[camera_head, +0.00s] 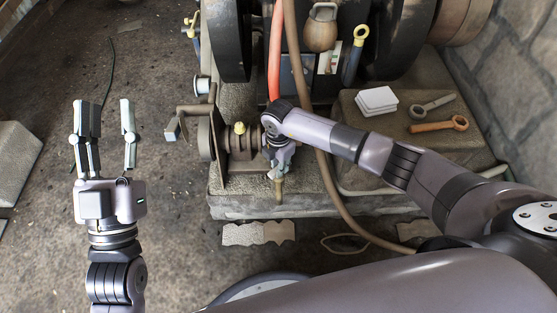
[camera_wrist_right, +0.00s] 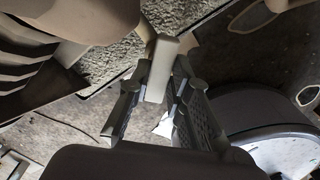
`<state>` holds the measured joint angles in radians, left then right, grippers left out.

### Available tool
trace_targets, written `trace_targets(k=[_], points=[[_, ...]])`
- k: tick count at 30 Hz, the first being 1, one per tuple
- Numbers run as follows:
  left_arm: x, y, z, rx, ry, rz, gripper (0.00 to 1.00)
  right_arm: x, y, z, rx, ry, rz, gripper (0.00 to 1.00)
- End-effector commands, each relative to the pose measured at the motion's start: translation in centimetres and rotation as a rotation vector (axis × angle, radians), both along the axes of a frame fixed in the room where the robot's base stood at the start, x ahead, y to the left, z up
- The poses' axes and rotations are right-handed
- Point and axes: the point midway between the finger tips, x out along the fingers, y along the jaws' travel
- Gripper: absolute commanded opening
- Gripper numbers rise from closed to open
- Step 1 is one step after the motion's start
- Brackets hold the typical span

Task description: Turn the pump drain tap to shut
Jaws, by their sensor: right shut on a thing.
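The pump (camera_head: 240,140) sits on the stone plinth at the middle of the head view. The pump drain tap shows as a small brass spout (camera_head: 279,188) pointing down at the plinth's front edge. My right gripper (camera_head: 277,170) is at the tap and hides most of it. In the right wrist view, a pale grey bar, seemingly the tap's handle (camera_wrist_right: 158,70), stands between the fingers of my right gripper, which is shut on it. The handle's exact angle is hard to tell. My left gripper (camera_head: 104,104) is open and empty over the floor at left.
A crank handle (camera_head: 176,126) sticks out left of the pump. A brown hose (camera_head: 329,185) runs down close to the right of my right gripper. A white stack (camera_head: 376,101) and two wrenches (camera_head: 439,126) lie on the block at right. The floor at left is mostly clear.

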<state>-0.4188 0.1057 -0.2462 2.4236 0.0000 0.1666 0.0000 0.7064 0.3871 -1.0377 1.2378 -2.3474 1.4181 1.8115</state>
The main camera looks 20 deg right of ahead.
Motion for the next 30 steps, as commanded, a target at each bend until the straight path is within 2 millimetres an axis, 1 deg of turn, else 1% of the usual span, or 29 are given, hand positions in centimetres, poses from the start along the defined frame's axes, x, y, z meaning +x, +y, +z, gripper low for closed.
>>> trace_targets(k=[1, 3, 5, 6, 8, 9, 13, 15, 17, 18, 20, 21, 25, 30], points=[[0.8, 0.0, -1.0, 0.025, 0.088, 0.005, 0.39, 0.0, 0.0, 0.4, -0.001, 0.000, -0.033, 0.00], [1.8, 0.0, -3.1, 0.060, 0.213, 0.012, 0.39, 0.0, 0.0, 0.4, -0.001, 0.000, -0.078, 0.00], [2.4, 0.2, -5.0, 0.090, 0.320, 0.019, 0.39, 0.0, 0.0, 0.4, -0.001, 0.000, -0.117, 0.00], [2.6, 0.3, -6.3, 0.108, 0.391, 0.024, 0.39, 0.0, 0.0, 0.4, 0.000, 0.000, -0.143, 0.00], [2.8, 0.5, -8.3, 0.136, 0.498, 0.030, 0.39, 0.0, 0.0, 0.4, -0.001, 0.001, -0.183, 0.00], [2.7, 0.7, -9.6, 0.154, 0.569, 0.033, 0.39, 0.0, 0.0, 0.4, -0.001, 0.001, -0.209, 0.00], [1.8, 1.6, -14.0, 0.212, 0.800, 0.047, 0.39, 0.0, 0.0, 0.4, -0.001, 0.000, -0.298, 0.00], [0.8, 2.2, -16.2, 0.242, 0.924, 0.054, 0.39, 0.0, 0.0, 0.4, -0.001, 0.000, -0.347, 0.00], [-0.3, 2.7, -18.0, 0.266, 1.030, 0.058, 0.39, 0.0, 0.0, 0.4, 0.000, 0.000, -0.388, 0.00], [-1.2, 3.1, -19.0, 0.282, 1.098, 0.063, 0.39, 0.0, 0.0, 0.4, 0.000, 0.000, -0.416, 0.00], [-2.6, 3.7, -20.5, 0.304, 1.198, 0.069, 0.39, 0.0, 0.0, 0.4, -0.001, 0.000, -0.456, 0.00], [-3.6, 4.1, -21.4, 0.318, 1.262, 0.072, 0.39, 0.0, 0.0, 0.4, -0.002, 0.000, -0.482, 0.00], [-6.9, 5.3, -23.6, 0.359, 1.454, 0.081, 0.39, 0.0, -0.1, 0.3, -0.002, -0.001, -0.560, 0.00], [-11.0, 6.6, -25.3, 0.398, 1.656, 0.091, 0.39, 0.0, 0.0, 0.2, 0.000, 0.000, -0.645, 0.00]])
